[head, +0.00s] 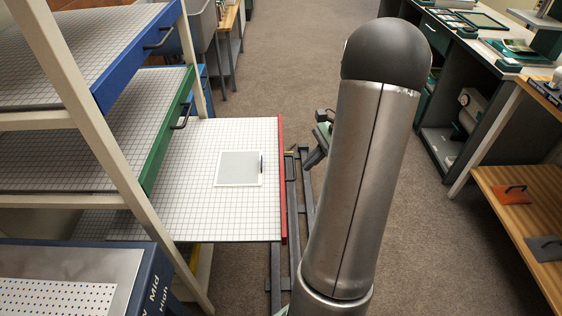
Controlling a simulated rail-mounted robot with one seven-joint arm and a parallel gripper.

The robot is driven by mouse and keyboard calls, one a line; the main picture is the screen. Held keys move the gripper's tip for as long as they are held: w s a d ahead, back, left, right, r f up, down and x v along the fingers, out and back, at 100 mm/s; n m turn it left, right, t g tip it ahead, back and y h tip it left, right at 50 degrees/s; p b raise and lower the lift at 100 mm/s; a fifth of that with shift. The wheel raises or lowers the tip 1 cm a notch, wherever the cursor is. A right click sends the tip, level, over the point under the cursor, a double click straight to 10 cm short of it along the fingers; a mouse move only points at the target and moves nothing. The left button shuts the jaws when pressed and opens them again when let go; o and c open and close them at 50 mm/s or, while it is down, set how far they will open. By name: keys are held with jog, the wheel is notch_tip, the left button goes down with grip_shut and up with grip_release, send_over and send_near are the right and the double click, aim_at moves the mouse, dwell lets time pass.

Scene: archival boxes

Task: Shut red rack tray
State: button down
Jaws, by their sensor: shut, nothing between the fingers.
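The red rack tray (210,215) is pulled far out of the rack at the lower level. Its top is white with a grid, and its red front edge (282,170) faces right. A square grey sheet with a white border (239,169) lies on it, with a small dark item at its right side.
The green-fronted tray (168,131) and blue-fronted tray (136,57) sit above in the cream-framed rack (78,85). Dark floor rails (292,205) run beside the red edge. A blue-edged case (145,283) stands front left. Workbenches (525,200) line the right; carpet between is clear.

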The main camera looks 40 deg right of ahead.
jog(key=s+d+f+m+t, duration=0.1)
jog(key=d+f+m+t, duration=0.2)
jog(key=d, duration=0.5)
jog(key=shift+m+g, duration=0.3)
jog(key=shift+m, duration=0.1)
jog(key=w+a+f, duration=0.2)
jog(key=a, duration=0.1)
jog(key=w+a+f+b, duration=0.1)
jog(key=w+a+f, duration=0.1)
jog(key=a, duration=0.1)
jog(key=w+a+f+b, duration=0.1)
jog(key=w+a+f, duration=0.1)
jog(key=a, duration=0.1)
jog(key=shift+a+f, duration=0.15)
jog(key=shift+f, duration=0.25)
jog(key=shift+a, duration=0.1)
